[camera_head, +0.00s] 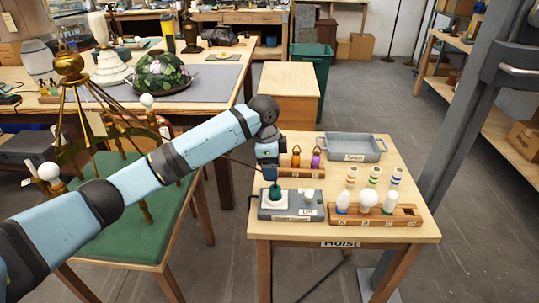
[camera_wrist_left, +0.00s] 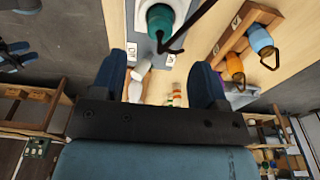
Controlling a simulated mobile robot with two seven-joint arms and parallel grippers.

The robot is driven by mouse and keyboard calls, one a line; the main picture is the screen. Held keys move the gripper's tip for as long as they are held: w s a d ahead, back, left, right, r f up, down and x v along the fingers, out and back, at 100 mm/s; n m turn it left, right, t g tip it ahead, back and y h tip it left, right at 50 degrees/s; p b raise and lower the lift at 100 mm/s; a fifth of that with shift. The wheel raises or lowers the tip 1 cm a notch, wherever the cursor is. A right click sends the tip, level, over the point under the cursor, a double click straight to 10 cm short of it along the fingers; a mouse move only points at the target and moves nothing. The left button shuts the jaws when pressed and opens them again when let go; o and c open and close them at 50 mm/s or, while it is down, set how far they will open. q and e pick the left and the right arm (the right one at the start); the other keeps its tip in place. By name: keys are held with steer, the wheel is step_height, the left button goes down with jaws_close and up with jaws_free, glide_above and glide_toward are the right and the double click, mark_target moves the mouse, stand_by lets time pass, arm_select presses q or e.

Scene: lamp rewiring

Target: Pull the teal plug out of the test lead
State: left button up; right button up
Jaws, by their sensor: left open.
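The teal plug (camera_wrist_left: 160,20) sits upright in a round white socket on a grey box (camera_head: 290,215), with a black cord beside it in the left wrist view. In the head view the teal plug (camera_head: 275,190) shows just below my left gripper (camera_head: 269,176). That gripper points down over the box. In the left wrist view my left gripper (camera_wrist_left: 158,62) has its two blue fingers wide apart with nothing held between them. The plug appears beyond the fingertips, not between them. Where the test lead joins the plug is hard to make out. My right gripper is not seen.
To the right are a bulb rack (camera_head: 400,215), colour-banded pieces (camera_head: 375,176) and a grey tray (camera_head: 355,149). A brass chandelier (camera_head: 70,70) stands left on a green-topped table.

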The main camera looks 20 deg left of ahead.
mark_target(275, 187)
arm_select(q)
steer(key=f, duration=0.6)
steer(key=d+f, duration=0.1)
steer(key=f, duration=0.2)
steer(key=shift+w, duration=0.15)
steer(key=c, duration=1)
steer(key=shift+r, duration=0.1)
steer(key=shift+r+p, duration=2.25)
steer(key=shift+p, duration=0.45)
steer(key=shift+f, duration=0.1)
